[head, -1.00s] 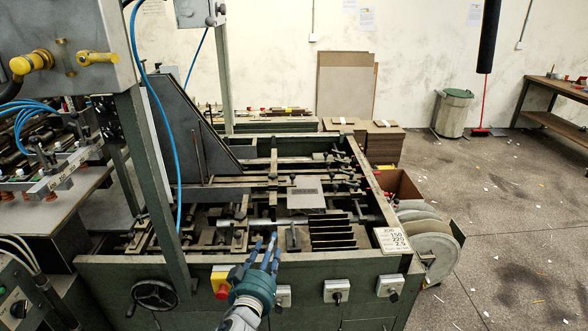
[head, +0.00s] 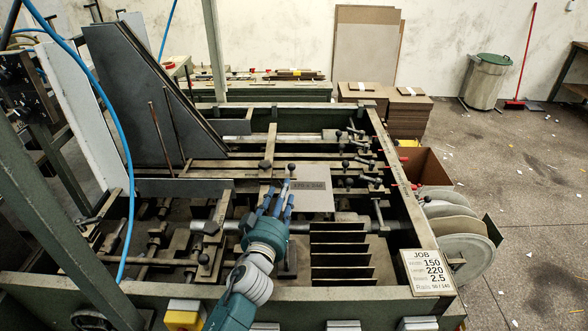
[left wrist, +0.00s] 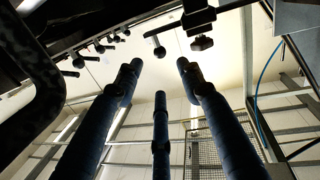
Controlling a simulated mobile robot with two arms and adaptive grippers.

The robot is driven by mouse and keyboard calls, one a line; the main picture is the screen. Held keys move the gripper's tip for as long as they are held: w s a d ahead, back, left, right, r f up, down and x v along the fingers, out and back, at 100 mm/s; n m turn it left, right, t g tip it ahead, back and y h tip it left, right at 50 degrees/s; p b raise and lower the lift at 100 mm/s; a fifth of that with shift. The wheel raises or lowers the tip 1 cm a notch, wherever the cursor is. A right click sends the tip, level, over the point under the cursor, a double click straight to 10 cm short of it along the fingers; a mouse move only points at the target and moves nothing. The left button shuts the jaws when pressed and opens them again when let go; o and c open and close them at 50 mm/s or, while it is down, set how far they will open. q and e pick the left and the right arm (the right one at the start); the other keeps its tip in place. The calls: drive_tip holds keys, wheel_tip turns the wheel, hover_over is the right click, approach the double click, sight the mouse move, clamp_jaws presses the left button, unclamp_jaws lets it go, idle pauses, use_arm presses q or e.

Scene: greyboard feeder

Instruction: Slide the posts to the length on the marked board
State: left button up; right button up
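My left gripper (head: 278,197) reaches over the feeder just left of the board. Its blue fingers are spread and empty. In the left wrist view, a ball knob (left wrist: 160,53) shows beyond the open fingers (left wrist: 159,78). Contact cannot be told. My right gripper is out of view.
A job card (head: 428,272) on the front right corner reads width 150, length 220, board 2.5. Black slats (head: 340,255) stand right of my wrist. A sloped dark plate (head: 140,100) rises at left. More knobbed rods (head: 365,160) lie at right.

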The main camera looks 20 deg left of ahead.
sight(291, 169)
use_arm(q)
drive_tip(key=shift+w+f, duration=0.1)
drive_tip(key=shift+w, duration=0.4)
drive_tip(key=w, duration=0.6)
drive_tip(key=w+a, duration=0.1)
drive_tip(key=w, duration=0.2)
drive_tip(key=shift+w, duration=0.4)
drive_tip(key=shift+c, duration=0.3)
clamp_jaws()
